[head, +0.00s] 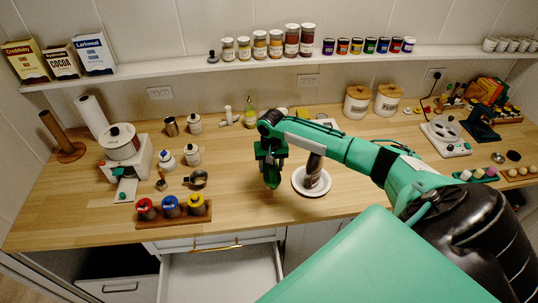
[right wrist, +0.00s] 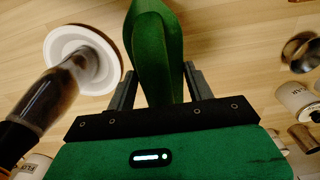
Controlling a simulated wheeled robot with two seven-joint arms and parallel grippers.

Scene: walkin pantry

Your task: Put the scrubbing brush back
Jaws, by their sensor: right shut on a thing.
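My right gripper (head: 270,158) is above the middle of the wooden counter. It is shut on a long green thing, which hangs down below the fingers in the head view (head: 272,178). In the right wrist view this green thing (right wrist: 155,50) stands between the two fingers (right wrist: 158,88) and is ridged and tapered. I take it for the scrubbing brush, but no bristles can be made out. My left gripper is not in view.
A dark brown mill-like thing (head: 313,168) stands on a white dish (head: 324,188) close beside my right gripper. A drawer (head: 220,278) is open below the counter's front edge. A rack of three coloured jars (head: 172,216) is at left. Bare counter (head: 245,200) lies in front.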

